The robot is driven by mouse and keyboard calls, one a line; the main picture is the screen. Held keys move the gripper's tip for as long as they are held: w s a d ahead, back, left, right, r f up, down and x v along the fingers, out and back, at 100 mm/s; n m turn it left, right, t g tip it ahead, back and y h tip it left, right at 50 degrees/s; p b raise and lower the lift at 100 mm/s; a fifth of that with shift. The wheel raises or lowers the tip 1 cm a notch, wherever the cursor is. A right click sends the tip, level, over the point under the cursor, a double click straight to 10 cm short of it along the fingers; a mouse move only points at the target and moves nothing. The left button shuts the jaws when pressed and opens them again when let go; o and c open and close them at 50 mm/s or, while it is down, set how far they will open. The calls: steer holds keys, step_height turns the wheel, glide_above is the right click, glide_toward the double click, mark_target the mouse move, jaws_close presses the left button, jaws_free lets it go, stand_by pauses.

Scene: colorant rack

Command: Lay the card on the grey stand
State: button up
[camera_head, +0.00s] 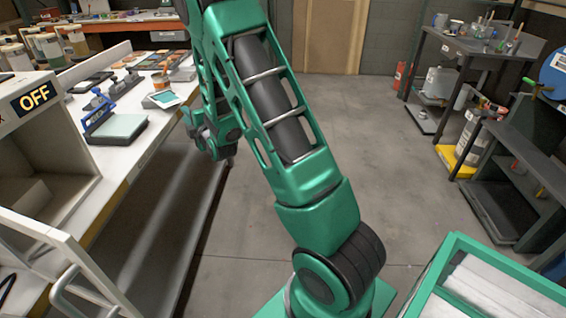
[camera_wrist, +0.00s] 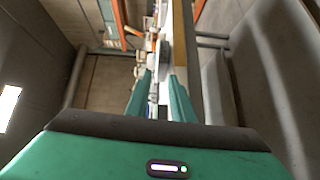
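Jars and small tools stand farther back. Dark shelves (camera_head: 480,65) stand at right. A green-framed bin (camera_head: 455,245) is at lower right. The middle floor is clear.

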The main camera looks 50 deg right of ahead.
steer(key=s+d+r+m+g, duration=0.1)
steer(key=s+d+m+g, duration=0.2)
steer(key=s, duration=0.5)
steer(key=s+d+m+g, duration=0.2)
steer(key=s+m+g, duration=0.25)
steer(key=s, duration=0.35)
steer(key=s+d+r+m+g, duration=0.1)
steer(key=s+d+m+g, duration=0.15)
steer(key=s+m, duration=0.35)
steer(key=s+a+m+g+y, duration=0.1)
steer(key=s+a+m+g, duration=0.1)
steer(key=s, duration=0.7)
steer(key=s+a+r+m+g, duration=0.1)
steer(key=s+a+m+g, duration=0.1)
steer(key=s, duration=0.8)
steer(key=s+a+m+g+y, duration=0.1)
steer(key=s+a+m+g, duration=0.1)
steer(key=s, duration=0.8)
steer(key=m+g, duration=0.1)
steer(key=m, duration=0.1)
steer(key=shift+s+r+m+y, duration=0.15)
steer(key=shift+r+m+y, duration=0.15)
steer(key=shift+m, duration=0.05)
steer(key=shift+a, duration=0.1)
